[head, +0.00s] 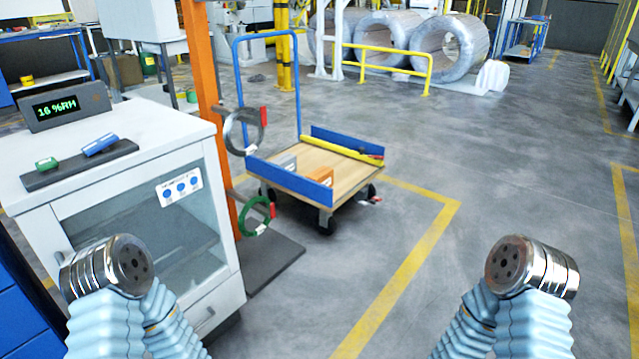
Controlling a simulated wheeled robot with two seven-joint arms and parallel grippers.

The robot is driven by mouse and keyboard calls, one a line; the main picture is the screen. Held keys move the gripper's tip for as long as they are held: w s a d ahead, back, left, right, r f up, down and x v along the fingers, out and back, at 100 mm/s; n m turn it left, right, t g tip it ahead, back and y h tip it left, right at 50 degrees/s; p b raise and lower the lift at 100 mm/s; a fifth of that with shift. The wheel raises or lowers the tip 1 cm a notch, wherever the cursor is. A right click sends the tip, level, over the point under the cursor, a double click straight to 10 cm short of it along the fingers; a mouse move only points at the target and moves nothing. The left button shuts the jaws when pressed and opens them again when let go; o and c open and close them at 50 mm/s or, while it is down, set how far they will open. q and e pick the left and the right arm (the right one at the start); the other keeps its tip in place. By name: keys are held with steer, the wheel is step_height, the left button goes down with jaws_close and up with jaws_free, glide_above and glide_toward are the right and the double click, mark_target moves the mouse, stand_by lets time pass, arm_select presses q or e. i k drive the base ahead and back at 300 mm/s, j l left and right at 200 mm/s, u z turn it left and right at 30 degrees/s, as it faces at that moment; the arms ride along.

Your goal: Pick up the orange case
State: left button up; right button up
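A small orange case (321,177) lies on the wooden deck of a blue-sided cart (320,160), just behind the cart's near blue side board, which hides its lower part. Neither of my grippers is in view. Only bent parts of my two arms show, at the lower left and lower right, both well short of the cart.
A white cabinet (130,160) with a humidity display (62,107) stands at left. An orange post (207,75) holds a grey coil (243,131) and a green coil (256,216) beside the cart. A yellow tool (340,150) lies on the cart. Floor at right is clear.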

mark_target(323, 174)
steer(key=i+l+u, duration=0.15)
steer(key=i+l, duration=0.55)
steer(key=l, duration=0.1)
